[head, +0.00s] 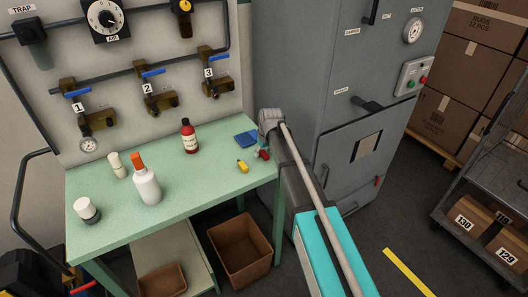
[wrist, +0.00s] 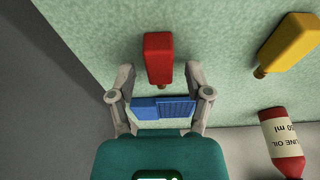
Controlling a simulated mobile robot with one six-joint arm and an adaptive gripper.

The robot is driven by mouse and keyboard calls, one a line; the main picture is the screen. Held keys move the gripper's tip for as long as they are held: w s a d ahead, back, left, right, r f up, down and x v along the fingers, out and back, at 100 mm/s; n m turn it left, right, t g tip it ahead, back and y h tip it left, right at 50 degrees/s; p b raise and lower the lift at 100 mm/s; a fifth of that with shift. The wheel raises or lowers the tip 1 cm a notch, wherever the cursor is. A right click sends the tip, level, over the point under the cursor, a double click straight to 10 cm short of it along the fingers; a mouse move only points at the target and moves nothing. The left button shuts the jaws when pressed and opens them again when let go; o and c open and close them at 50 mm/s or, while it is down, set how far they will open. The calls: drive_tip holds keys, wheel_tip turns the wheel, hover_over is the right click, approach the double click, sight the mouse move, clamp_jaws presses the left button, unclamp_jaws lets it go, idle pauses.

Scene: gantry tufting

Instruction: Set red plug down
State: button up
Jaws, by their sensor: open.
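The red plug (wrist: 158,58) lies on the green tabletop (wrist: 100,45) in the wrist view, its narrow end toward my palm. My gripper (wrist: 161,76) is open, with one grey finger on each side of the plug's narrow end. Gaps show between the plug and both fingers. In the head view the red plug (head: 264,155) is small and partly hidden by my gripper, near the right end of the green bench (head: 210,165).
A yellow plug (head: 242,166) and a blue flat item (head: 246,139) lie close by. A red oil bottle (head: 189,137), a white bottle with orange cap (head: 146,182) and white containers stand farther left. A grey cabinet (head: 320,90) rises to the right.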

drive_tip(key=shift+r, duration=0.15)
drive_tip(key=p+v, duration=1.2)
idle(0.6)
idle(0.6)
drive_tip(key=s+d+m+g+h, duration=0.1)
drive_tip(key=s+d+m, duration=0.5)
drive_tip(key=s+d, duration=1.4)
drive_tip(key=s+g, duration=0.1)
drive_tip(key=s, duration=0.2)
drive_tip(key=shift+d+f+m+h, duration=0.15)
drive_tip(key=shift+f+m+h, duration=0.15)
drive_tip(key=shift+m, duration=0.1)
